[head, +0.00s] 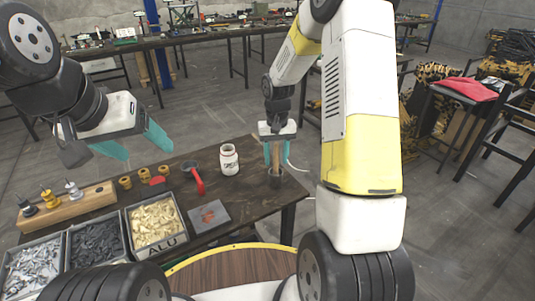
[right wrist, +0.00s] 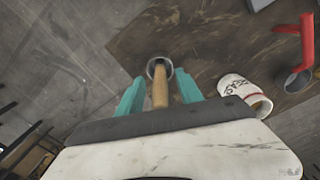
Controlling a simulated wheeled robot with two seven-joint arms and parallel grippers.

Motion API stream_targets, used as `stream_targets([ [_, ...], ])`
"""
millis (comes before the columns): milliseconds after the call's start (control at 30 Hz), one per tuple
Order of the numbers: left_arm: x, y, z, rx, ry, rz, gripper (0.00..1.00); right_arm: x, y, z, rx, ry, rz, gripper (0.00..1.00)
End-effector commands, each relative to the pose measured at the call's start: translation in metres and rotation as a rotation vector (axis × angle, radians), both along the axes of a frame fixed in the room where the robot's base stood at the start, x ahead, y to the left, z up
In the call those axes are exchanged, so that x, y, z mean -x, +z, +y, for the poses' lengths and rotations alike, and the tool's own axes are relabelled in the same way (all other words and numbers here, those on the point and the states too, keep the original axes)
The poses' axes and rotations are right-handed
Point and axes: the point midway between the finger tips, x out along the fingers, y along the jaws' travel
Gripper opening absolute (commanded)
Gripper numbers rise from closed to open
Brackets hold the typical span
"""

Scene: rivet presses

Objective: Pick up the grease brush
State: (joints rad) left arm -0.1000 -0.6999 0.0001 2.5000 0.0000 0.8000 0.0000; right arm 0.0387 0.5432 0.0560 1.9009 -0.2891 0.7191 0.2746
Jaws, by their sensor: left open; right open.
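The grease brush (right wrist: 160,88) shows as a wooden handle standing in a small metal cup (right wrist: 152,66). In the head view the brush handle (head: 276,155) rises from the dark cup (head: 275,178) near the table's right corner. My right gripper (head: 277,158) is open, with its teal fingers on either side of the handle. In the right wrist view the right gripper's fingers (right wrist: 161,88) have gaps to the handle on both sides. The brush's bristles are hidden in the cup. My left gripper (head: 140,148) is open and empty above the left of the table.
A white labelled jar (head: 229,160) stands left of the cup. Bins of rivets (head: 155,222) line the front edge. A wooden block with fittings (head: 68,208) is at far left.

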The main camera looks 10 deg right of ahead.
Motion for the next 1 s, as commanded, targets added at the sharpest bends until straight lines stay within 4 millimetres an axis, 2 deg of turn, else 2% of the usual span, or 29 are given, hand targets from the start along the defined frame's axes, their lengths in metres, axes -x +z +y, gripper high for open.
stream_targets([
  [67,0.0,0.0,0.0,0.0,0.0,0.0,0.72,0.0,0.0,0.0,0.0,0.0,0.0,0.41],
  [267,0.0,0.0,0.0,0.0,0.0,0.0,0.72,0.0,0.0,0.0,0.0,0.0,0.0,0.02],
  [300,0.0,0.0,0.0,0.0,0.0,0.0,0.72,0.0,0.0,0.0,0.0,0.0,0.0,0.0],
  [667,0.0,0.0,0.0,0.0,0.0,0.0,0.72,0.0,0.004,0.0,0.0,0.0,-0.001,0.0],
  [767,0.0,0.0,0.0,0.0,0.0,0.0,0.72,-0.001,0.017,0.0,0.0,0.0,-0.004,0.0],
  [1000,0.0,0.0,0.0,0.0,0.0,0.0,0.72,-0.001,0.066,0.0,0.0,0.001,-0.004,0.0],
])
